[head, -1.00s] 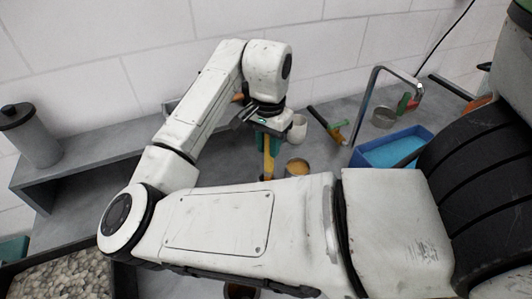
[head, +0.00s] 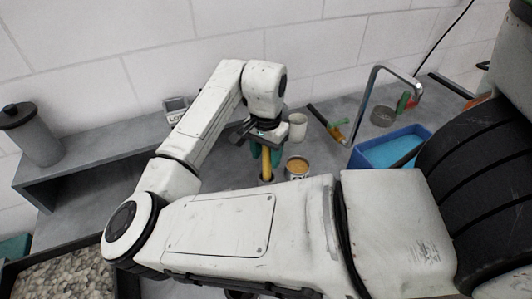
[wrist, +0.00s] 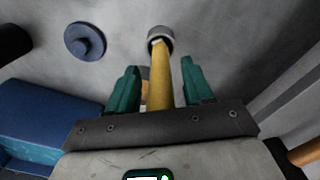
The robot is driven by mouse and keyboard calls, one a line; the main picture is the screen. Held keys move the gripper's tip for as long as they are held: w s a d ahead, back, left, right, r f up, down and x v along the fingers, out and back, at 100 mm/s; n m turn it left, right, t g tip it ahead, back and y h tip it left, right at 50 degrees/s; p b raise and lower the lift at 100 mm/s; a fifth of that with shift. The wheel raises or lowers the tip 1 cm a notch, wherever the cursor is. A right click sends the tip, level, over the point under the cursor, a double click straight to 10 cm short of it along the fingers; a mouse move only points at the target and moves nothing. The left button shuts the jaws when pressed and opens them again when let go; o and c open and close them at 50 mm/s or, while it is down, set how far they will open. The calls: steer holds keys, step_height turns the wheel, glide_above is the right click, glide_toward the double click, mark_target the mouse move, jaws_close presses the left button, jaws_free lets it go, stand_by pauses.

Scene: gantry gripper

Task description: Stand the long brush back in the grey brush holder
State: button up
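The long brush shows as a yellow handle (wrist: 160,78) between my gripper's green fingers in the wrist view; it also shows in the head view (head: 266,163). Its far end meets a small round grey piece (wrist: 160,38), which looks like the grey brush holder; how deep the brush sits in it is hidden. My gripper (wrist: 160,85) points down around the handle; it also shows in the head view (head: 266,160). The fingers are apart, with a gap on both sides of the handle.
An open can with tan contents (head: 297,168) stands close right of my gripper, and a white cup (head: 297,126) behind it. A blue tub (head: 366,155) is farther right. A blue disc (wrist: 85,41) lies beside the brush in the wrist view. A grey shelf (head: 95,153) stands left.

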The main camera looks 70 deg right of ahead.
steer(key=shift+r, duration=0.1)
step_height(320, 180, up, 12)
steer(key=shift+r+b, duration=0.1)
steer(key=shift+b, duration=0.45)
stand_by(0.7)
